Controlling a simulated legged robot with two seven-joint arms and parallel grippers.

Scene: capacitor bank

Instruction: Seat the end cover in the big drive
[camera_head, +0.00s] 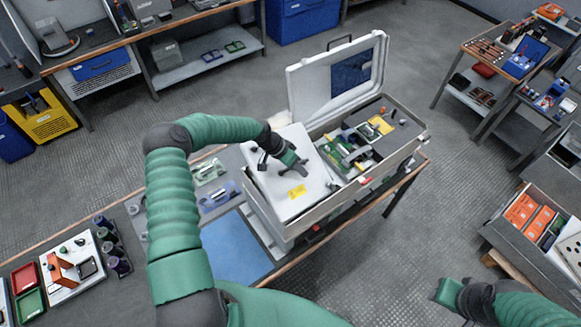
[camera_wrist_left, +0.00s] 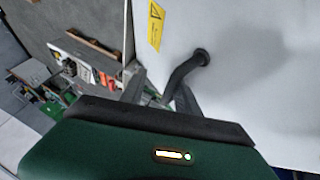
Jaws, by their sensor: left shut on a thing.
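The big drive is a light grey open box (camera_head: 391,153) on the bench, with circuit boards inside. The end cover is a flat white panel (camera_head: 312,203) with a yellow label and a black handle, over the box's left part. My left gripper (camera_head: 293,171) is above the panel and shut on its handle. In the left wrist view the black handle (camera_wrist_left: 187,70) runs down between the gripper's fingers (camera_wrist_left: 160,95), and the panel (camera_wrist_left: 240,50) fills the right. I cannot tell whether the panel touches the box. My right gripper (camera_head: 447,291) is at lower right; its jaws are unclear.
A raised white lid (camera_head: 311,88) with a dark blue patch stands behind the box. A blue mat (camera_head: 234,250) and small parts lie on the bench to the left. A drawer of orange boxes (camera_head: 535,222) is at right. Open floor (camera_head: 450,180) lies between.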

